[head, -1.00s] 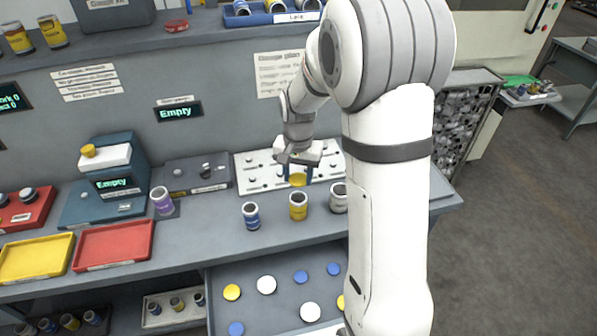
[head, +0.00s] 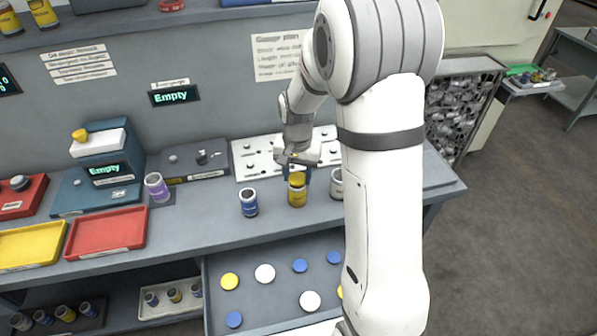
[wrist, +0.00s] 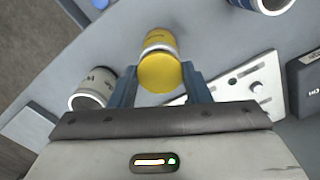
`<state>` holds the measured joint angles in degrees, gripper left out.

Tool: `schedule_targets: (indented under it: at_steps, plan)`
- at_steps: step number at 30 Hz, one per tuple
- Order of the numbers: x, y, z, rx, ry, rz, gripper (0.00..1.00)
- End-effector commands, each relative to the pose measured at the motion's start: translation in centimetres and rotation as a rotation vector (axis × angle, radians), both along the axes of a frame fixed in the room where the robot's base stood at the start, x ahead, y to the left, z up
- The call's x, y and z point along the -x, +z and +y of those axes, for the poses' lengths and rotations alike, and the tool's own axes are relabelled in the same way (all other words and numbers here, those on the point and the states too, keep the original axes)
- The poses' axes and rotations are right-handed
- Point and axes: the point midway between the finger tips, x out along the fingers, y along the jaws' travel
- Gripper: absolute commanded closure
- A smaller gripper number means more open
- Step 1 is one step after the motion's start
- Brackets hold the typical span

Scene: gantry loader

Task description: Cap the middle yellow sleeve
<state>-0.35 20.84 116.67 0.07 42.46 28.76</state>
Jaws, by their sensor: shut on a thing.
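The middle yellow sleeve (head: 297,197) stands upright on the bench, between a blue sleeve (head: 249,203) and a grey-white sleeve (head: 337,185). My gripper (head: 297,175) is above it, shut on a yellow cap (head: 297,180). The cap is at the sleeve's mouth; I cannot tell whether it touches the rim. In the wrist view the cap (wrist: 160,75) sits between the two blue fingers, and the yellow sleeve (wrist: 160,39) shows just beyond it. The grey-white sleeve (wrist: 92,90) is beside the left finger there.
A purple sleeve (head: 157,187) stands to the left, past clear bench. An open drawer (head: 265,305) below holds yellow, white and blue caps. A red tray (head: 106,232) and a yellow tray (head: 28,246) lie at left.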

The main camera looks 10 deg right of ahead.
Motion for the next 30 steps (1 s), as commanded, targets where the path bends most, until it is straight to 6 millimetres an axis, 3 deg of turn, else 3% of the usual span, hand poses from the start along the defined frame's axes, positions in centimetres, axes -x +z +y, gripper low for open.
schedule_targets:
  at_steps: [15, 16, 24, 30]
  plan:
    - [0.12, -0.74, -0.05, 0.000, -0.001, 0.004, 0.78]
    - [0.12, -0.76, -0.06, 0.000, -0.001, 0.004, 0.55]
    - [0.18, -0.86, -0.07, 0.000, -0.002, 0.007, 0.33]
    - [0.19, -0.87, -0.07, 0.000, -0.002, 0.007, 0.31]
